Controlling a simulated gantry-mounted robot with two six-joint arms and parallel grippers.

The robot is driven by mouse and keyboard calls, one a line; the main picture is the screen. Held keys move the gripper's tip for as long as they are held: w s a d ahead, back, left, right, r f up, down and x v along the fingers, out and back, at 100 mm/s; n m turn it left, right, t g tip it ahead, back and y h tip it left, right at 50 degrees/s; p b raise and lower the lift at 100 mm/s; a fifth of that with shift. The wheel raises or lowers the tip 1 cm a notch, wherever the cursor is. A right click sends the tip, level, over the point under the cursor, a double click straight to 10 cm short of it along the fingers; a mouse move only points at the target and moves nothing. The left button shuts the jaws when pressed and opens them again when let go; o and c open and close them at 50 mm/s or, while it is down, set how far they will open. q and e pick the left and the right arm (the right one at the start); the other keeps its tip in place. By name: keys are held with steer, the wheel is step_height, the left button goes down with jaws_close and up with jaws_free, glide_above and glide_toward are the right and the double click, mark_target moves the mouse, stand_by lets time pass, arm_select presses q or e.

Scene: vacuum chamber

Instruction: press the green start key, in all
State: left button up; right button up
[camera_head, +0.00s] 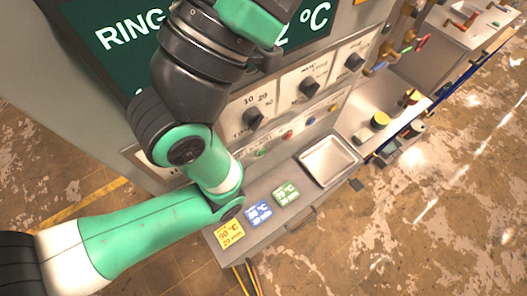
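A row of small coloured buttons runs along the lower front panel of the chamber. A small green button (262,153) is at the left end of the visible part of this row, close beside my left arm. I cannot read its label. My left arm comes in from the left, bends in front of the panel and rises across the screen. Its gripper does not show. My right arm and gripper are not in view.
A red button (287,135) and a blue button (311,120) follow to the right. Knobs (309,88) stick out above. Below, a shelf holds yellow (229,233), blue (258,214) and green (285,194) cards and a metal tray (330,161). The screen (110,65) is partly covered.

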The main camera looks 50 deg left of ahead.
arm_select(q)
jaws_close()
stand_by(0.8)
stand_by(0.4)
